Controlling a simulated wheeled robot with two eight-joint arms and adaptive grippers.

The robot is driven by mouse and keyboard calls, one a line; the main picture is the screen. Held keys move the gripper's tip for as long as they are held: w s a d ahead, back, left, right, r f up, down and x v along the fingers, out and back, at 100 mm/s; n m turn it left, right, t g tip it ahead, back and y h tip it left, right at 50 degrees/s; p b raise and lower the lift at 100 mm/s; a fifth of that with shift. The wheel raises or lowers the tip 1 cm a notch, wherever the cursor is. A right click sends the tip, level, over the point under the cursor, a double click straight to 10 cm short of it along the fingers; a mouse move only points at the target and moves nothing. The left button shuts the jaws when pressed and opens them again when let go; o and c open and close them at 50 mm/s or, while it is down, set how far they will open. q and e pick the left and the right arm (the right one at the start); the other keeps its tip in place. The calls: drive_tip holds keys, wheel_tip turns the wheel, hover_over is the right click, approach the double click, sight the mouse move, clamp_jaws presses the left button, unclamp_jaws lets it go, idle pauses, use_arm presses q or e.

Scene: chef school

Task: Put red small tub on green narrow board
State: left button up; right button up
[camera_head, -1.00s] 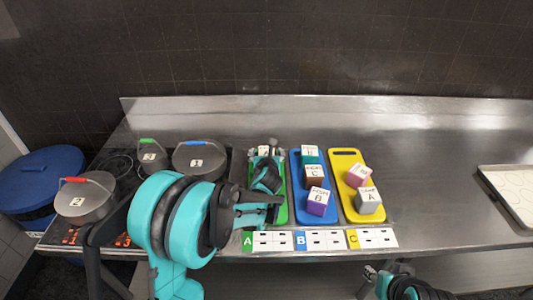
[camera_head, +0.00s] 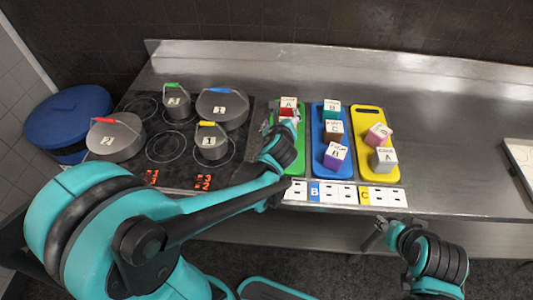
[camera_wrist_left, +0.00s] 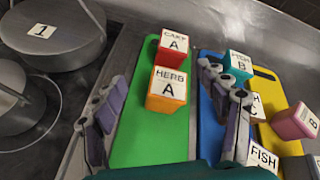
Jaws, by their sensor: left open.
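The red small tub (camera_head: 288,105), its top marked A, stands at the far end of the green narrow board (camera_head: 299,160). In the left wrist view the red tub (camera_wrist_left: 174,40) stands upright on the green board (camera_wrist_left: 150,140). An orange tub (camera_wrist_left: 167,90) marked HERB A stands just nearer on the same board. My left gripper (camera_wrist_left: 170,110) is open, with its fingers apart on either side of the green board and the orange tub between them in the picture. In the head view the left wrist partly hides the board. My right gripper (camera_head: 374,236) is low, in front of the counter.
A blue board (camera_head: 320,165) and a yellow board (camera_head: 368,119) with several tubs lie to the right. Pots, including a yellow-handled one (camera_head: 212,145), stand on the black hob at left. The steel counter at right is mostly clear, up to a tray (camera_head: 522,155).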

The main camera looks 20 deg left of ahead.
use_arm(q)
drive_tip(key=s+d+f+n+g+h, duration=0.1)
drive_tip(key=s+n+g+h, duration=0.2)
drive_tip(key=s+n, duration=1.9)
drive_tip(key=n+g, duration=0.1)
drive_tip(key=n, duration=0.4)
drive_tip(key=shift+s+d+f+g+h, duration=0.2)
drive_tip(key=shift+g+h, duration=0.1)
drive_tip(key=shift+g, duration=0.1)
